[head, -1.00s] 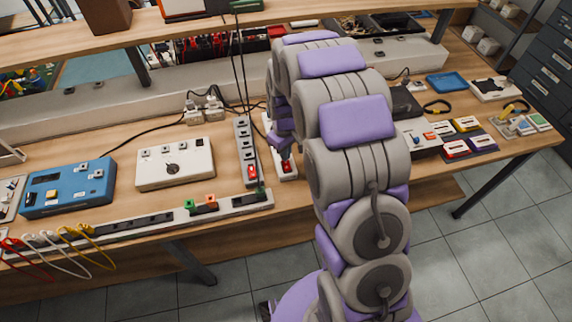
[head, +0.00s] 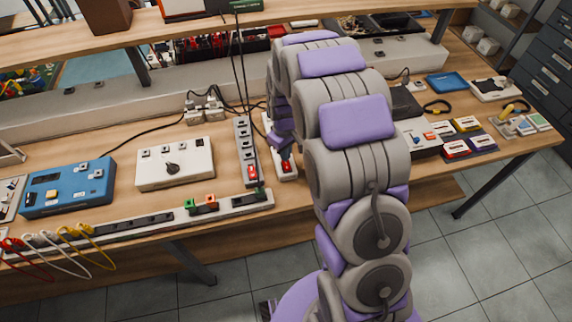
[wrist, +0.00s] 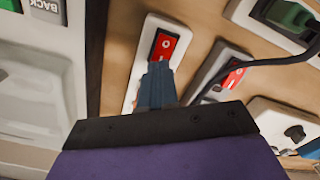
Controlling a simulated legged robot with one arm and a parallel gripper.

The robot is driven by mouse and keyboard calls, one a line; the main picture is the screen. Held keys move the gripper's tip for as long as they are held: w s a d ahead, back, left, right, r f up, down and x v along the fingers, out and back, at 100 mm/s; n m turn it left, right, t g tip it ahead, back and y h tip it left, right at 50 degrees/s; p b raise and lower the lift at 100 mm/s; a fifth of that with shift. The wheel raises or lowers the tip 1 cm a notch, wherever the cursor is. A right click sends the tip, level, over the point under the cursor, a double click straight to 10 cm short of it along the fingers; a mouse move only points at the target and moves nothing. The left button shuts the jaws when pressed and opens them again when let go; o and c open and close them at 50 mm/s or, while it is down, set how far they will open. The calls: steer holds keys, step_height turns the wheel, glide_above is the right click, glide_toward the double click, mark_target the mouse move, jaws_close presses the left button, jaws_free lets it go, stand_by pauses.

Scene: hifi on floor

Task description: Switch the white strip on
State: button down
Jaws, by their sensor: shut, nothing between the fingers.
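The white strip (head: 289,178) lies on the bench, partly hidden behind my arm in the head view. Its red rocker switch (head: 286,167) is near the front end. In the wrist view the white strip (wrist: 136,75) shows the red switch (wrist: 164,45) in a dark frame, with a small white mark. My gripper (wrist: 158,68) is shut and empty, its fingertips at the edge of the switch; I cannot tell if they touch. In the head view the gripper (head: 284,153) is just behind the switch. I cannot tell which way the rocker is tilted.
A grey strip (head: 243,142) with its own red switch lies close to the left. A white box with a knob (head: 175,164) and a blue box (head: 68,187) stand further left. Black cables hang behind the strips. A long socket rail (head: 150,223) runs along the front edge.

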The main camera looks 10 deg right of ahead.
steer(key=shift+f, duration=0.85)
stand_by(0.6)
steer(key=shift+r, duration=0.1)
steer(key=shift+r+p, duration=1.5)
steer(key=shift+r, duration=1.9)
steer(key=s+r+m, duration=0.3)
steer(key=s+r, duration=0.9)
steer(key=s, duration=0.3)
steer(key=s+r+m+g, duration=0.1)
steer(key=s+r, duration=0.1)
steer(key=s, duration=0.8)
steer(key=s+r+m, duration=0.2)
steer(key=s, duration=0.9)
steer(key=shift+r+g, duration=0.3)
steer(key=shift+g, duration=0.1)
